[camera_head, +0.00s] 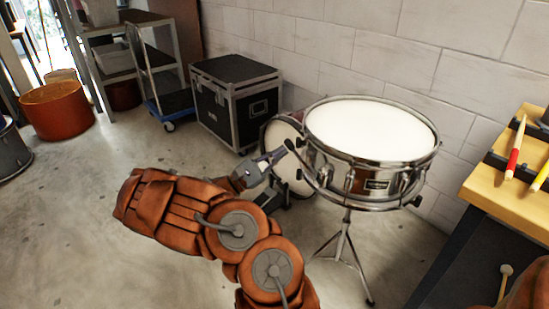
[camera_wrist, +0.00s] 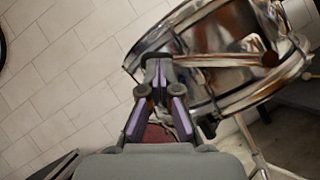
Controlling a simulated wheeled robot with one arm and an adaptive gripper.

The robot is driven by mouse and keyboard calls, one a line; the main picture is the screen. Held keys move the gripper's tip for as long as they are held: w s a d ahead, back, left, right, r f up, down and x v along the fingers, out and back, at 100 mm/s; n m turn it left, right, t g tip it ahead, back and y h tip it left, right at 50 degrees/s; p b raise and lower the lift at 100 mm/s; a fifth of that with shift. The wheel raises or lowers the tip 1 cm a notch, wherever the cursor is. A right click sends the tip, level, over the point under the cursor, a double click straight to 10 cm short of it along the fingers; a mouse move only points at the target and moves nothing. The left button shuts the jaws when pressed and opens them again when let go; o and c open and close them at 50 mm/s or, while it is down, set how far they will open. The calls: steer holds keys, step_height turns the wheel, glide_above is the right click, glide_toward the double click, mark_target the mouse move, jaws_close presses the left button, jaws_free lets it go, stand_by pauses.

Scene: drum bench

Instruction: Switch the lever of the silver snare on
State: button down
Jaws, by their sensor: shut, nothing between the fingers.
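The silver snare (camera_head: 340,172) stands on a tripod stand, with a white head and chrome shell. A thin rod with a dark round tip (camera_head: 289,144) sticks out at the shell's left side; it appears to be the lever. In the wrist view a bar with a dark reddish end (camera_wrist: 270,58) crosses the chrome shell (camera_wrist: 215,35), likely the same lever. My gripper (camera_head: 279,155) is shut and empty, just left of the shell and close to the dark tip. In the wrist view its fingertips (camera_wrist: 158,66) overlap the shell's edge; I cannot tell whether they touch it.
A wooden-topped bench (camera_head: 510,190) with drumsticks stands at right. A smaller drum (camera_head: 283,140) sits behind the snare's left side. A black case (camera_head: 235,100) stands by the block wall. An orange drum (camera_head: 57,110) is far left.

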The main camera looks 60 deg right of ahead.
steer(key=shift+r, duration=0.1)
stand_by(0.3)
steer(key=shift+s+r+m+y, duration=0.15)
steer(key=shift+r+m+y, duration=0.1)
steer(key=shift+m+y, duration=0.25)
steer(key=shift+r+m+g, duration=0.15)
steer(key=shift+m+g, duration=0.15)
steer(key=s+a+r+m+y+b, duration=0.1)
steer(key=s+r+m+y+b, duration=0.1)
steer(key=s+r+m+y, duration=0.3)
steer(key=m, duration=0.4)
steer(key=shift+s+a+r+g, duration=0.2)
steer(key=shift+a+r+g, duration=0.1)
steer(key=shift+r+g, duration=0.1)
steer(key=r+p+v, duration=0.2)
steer(key=v, duration=1.1)
steer(key=shift+w+a+r+p, duration=0.25)
steer(key=shift+w+p, duration=0.1)
steer(key=shift+w, duration=0.3)
